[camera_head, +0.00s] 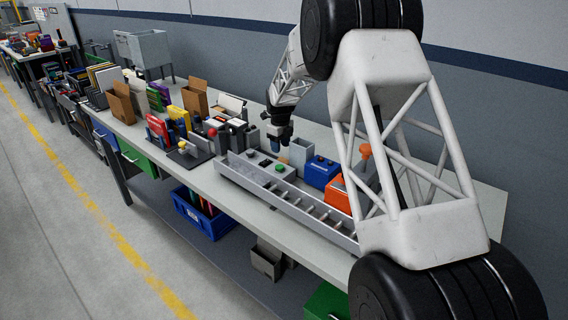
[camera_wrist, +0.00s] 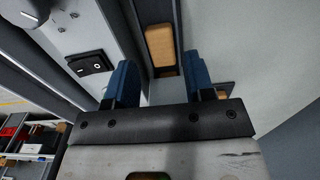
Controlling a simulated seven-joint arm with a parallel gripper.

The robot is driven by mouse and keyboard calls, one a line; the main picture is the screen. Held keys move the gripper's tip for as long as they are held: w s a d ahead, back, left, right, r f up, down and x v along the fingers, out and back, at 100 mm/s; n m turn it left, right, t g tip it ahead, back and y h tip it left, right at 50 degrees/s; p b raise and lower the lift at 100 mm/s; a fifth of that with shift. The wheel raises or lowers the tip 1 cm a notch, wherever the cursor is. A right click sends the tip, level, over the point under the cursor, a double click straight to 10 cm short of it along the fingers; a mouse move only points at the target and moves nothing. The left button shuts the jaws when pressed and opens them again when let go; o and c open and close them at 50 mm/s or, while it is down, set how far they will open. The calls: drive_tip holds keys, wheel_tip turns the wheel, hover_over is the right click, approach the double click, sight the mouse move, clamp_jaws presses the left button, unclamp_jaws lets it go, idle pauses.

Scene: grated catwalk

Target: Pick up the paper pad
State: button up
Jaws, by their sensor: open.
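My gripper (camera_wrist: 158,62) is open, its two blue fingers apart with nothing between their pads. In the wrist view, a tan block with rounded corners (camera_wrist: 159,44) lies ahead of the gap between the fingers, inside a narrow grey holder with dark walls. It may be the paper pad, but I cannot tell for sure. In the head view, my gripper (camera_head: 279,137) points down over the bench, close to a grey open-topped box (camera_head: 300,152). The inside of that box is hidden there, and I cannot make out a paper pad in that view.
A grey control box with a green button (camera_head: 264,166) and a long slatted rail (camera_head: 288,207) stand in front of my gripper. A blue box (camera_head: 321,173) and an orange box (camera_head: 339,196) are to the right. Cartons and folders crowd the bench to the left. The wall runs behind.

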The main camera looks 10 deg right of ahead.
sight(281, 158)
drive_tip(key=shift+f, duration=0.25)
drive_tip(key=shift+f, duration=2.65)
drive_tip(key=c, duration=0.7)
